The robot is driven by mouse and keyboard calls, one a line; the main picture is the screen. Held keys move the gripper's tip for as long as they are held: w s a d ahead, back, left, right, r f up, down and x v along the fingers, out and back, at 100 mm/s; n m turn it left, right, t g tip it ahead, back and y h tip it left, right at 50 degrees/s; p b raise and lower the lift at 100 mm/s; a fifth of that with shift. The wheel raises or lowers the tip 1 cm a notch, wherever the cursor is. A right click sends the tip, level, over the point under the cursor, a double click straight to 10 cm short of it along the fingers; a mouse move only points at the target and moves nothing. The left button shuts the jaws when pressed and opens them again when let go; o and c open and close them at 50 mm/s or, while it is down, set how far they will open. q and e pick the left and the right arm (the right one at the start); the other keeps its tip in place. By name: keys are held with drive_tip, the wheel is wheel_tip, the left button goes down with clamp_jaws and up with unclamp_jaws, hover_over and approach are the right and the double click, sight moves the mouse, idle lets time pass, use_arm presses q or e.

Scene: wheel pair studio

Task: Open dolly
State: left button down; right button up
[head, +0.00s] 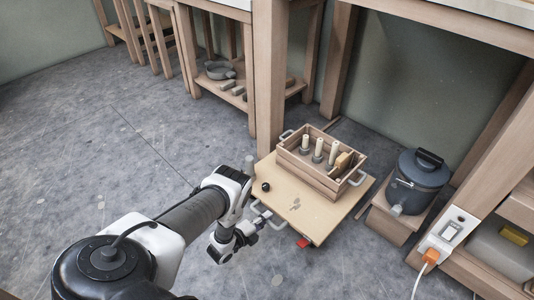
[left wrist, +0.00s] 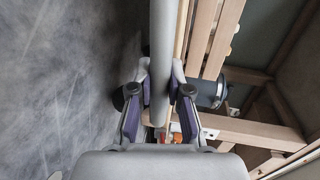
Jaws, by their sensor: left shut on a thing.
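The dolly (head: 290,212) is a low, pale wooden platform on the floor under the workbench's edge. A grey bar handle (head: 270,221) is at its near left edge. A red tab (head: 303,243) shows at its front edge. A black knob (head: 266,187) is on its left corner. My left gripper (head: 258,224) is at the handle. In the left wrist view, its fingers are closed around a thick grey bar (left wrist: 162,40). The wheels are mostly hidden. My right gripper is in neither view.
A wooden crate (head: 301,176) with several pegs rides on the dolly. A dark lidded canister (head: 418,175) stands on a wooden block (head: 388,219) to the right. Bench legs stand close behind. An orange plug and cable (head: 431,256) are at right. The left floor is clear.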

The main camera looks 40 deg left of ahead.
use_arm(q)
drive_tip(key=c, duration=1.1)
unclamp_jaws()
drive_tip(key=v, duration=1.2)
